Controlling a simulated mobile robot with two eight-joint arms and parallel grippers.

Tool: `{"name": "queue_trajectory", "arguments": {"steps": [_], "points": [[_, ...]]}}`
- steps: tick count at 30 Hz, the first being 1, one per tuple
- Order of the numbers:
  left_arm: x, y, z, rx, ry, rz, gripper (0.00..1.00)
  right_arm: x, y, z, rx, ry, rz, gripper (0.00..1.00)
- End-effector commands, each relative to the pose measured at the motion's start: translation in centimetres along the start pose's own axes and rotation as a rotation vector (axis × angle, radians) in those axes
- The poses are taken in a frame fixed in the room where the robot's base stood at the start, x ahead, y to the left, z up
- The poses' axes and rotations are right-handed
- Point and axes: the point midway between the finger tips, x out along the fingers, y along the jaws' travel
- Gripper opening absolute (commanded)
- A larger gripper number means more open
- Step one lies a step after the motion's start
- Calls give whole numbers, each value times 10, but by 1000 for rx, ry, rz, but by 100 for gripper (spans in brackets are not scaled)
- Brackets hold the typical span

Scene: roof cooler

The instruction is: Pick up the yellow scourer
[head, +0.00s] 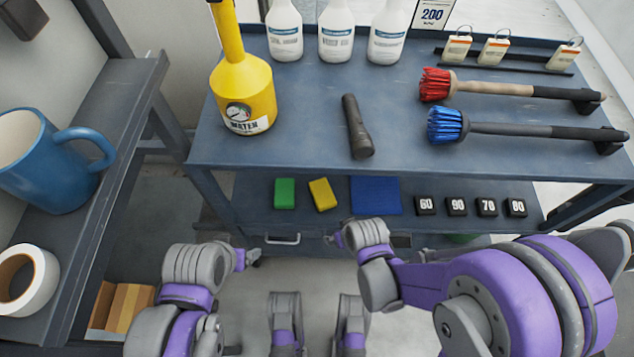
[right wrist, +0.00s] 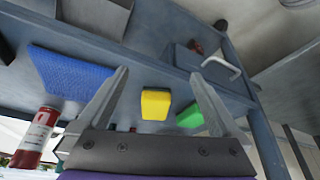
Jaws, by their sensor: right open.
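The yellow scourer (head: 323,194) lies on the lower shelf of the blue-grey workbench, between a green scourer (head: 285,193) and a blue cloth (head: 375,195). My right gripper (head: 340,238) is in front of that shelf, just below the yellow scourer in the head view. In the right wrist view the yellow scourer (right wrist: 155,104) shows between the two open fingers (right wrist: 158,90), beyond their tips, with nothing held. The green scourer (right wrist: 190,116) is by the finger at right. My left gripper (head: 248,258) is low in front of the bench, apart from the scourers; its jaws are too small to judge.
Black number blocks (head: 457,206) stand right of the cloth. The bench top (head: 300,120) above the shelf carries a yellow watering can (head: 243,95), a torch (head: 357,127), white bottles and two brushes. A side shelf at left holds a blue mug (head: 45,165) and tape (head: 38,280).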

Motion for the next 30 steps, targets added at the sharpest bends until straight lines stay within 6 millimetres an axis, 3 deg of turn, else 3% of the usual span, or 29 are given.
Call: {"name": "queue_trajectory", "arguments": {"steps": [12,20,26,30], "points": [[6,0,2,0,-2,0,81,27,0,-64,-1,0,0,100],[7,0,2,0,-2,0,81,34,0,-82,0,0,0,100],[12,0,3,0,-4,0,81,48,0,-113,1,0,0,100],[19,0,5,0,-6,0,81,70,0,-110,1,0,0,100]]}}
